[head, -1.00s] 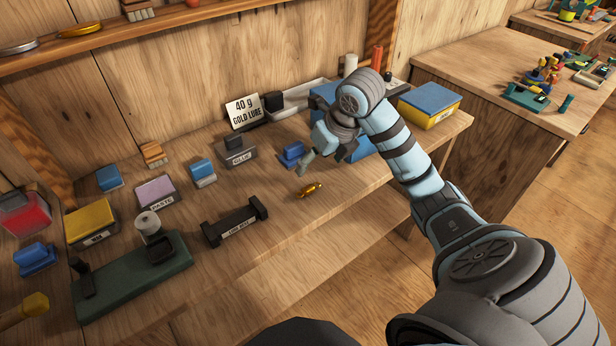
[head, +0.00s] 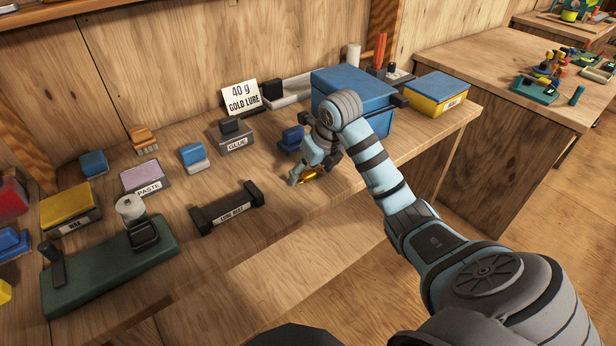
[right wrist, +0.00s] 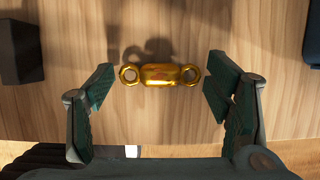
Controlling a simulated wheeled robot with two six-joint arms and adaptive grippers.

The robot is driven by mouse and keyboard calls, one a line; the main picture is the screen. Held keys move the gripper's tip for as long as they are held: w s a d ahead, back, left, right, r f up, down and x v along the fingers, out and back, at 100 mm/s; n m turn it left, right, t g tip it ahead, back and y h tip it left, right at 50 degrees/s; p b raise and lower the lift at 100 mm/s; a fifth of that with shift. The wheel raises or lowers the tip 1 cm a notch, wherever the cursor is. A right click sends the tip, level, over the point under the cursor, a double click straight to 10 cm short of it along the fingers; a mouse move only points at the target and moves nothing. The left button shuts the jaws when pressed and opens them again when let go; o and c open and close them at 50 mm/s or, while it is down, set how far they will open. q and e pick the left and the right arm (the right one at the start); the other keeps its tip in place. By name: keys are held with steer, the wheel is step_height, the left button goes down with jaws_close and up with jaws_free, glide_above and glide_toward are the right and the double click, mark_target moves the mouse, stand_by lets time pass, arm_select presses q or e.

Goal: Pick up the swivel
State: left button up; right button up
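The swivel is a small gold barrel with a ring at each end. In the right wrist view the swivel (right wrist: 160,75) lies on the wooden bench, lengthwise between the two fingers of my right gripper (right wrist: 160,95). The fingers are open, with a gap at each end of the swivel. In the head view my right gripper (head: 306,176) is low over the bench, and the swivel (head: 310,174) is partly hidden by it. My left gripper does not show.
The lure rest (head: 230,208) stands left of my right gripper. A small blue-topped block (head: 291,139) and a blue box (head: 340,95) stand close behind it. The bench's front edge is near. Glue (head: 233,137), paste (head: 145,178) and wax (head: 68,208) blocks stand further left.

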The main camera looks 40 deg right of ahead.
steer(key=c, duration=1.1)
